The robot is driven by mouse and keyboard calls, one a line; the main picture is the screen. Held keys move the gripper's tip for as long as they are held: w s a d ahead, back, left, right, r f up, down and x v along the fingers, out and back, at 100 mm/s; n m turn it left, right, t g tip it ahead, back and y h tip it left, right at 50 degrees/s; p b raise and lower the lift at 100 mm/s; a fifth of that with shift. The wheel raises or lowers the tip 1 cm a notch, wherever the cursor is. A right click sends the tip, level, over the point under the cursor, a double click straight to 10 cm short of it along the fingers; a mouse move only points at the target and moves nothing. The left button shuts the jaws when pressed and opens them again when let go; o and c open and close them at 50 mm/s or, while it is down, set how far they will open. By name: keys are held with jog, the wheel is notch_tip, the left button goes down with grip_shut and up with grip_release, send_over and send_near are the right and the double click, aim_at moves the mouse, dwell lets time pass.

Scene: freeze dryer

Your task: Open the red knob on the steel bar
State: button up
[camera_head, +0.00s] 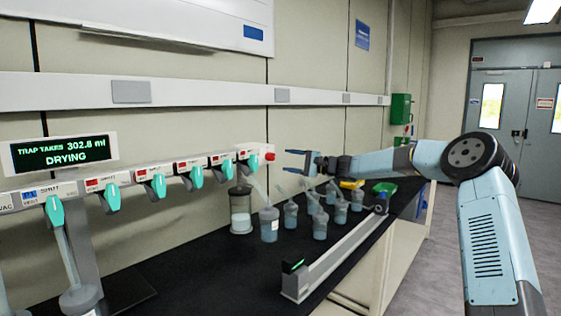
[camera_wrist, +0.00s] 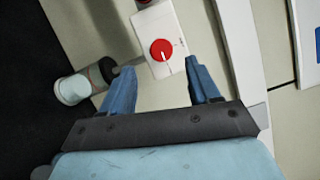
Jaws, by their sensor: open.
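The red knob (camera_head: 270,157) sits on the right end of the pale steel bar (camera_head: 126,178) on the wall side. In the wrist view the round red knob (camera_wrist: 161,49) has a white pointer line and sits on a white end plate (camera_wrist: 172,22). My gripper (camera_head: 287,162) is open and empty just right of the knob in the head view. In the wrist view, my gripper's fingers (camera_wrist: 160,72) stand apart on either side of the knob, and I see no contact.
Teal valve handles (camera_head: 196,177) line the bar beside a display reading DRYING (camera_head: 60,152). A grey rail (camera_head: 335,255) runs along the bench front.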

jog(key=v, duration=0.7)
jog(key=shift+d, duration=0.3)
jog(key=shift+s+f, duration=0.1)
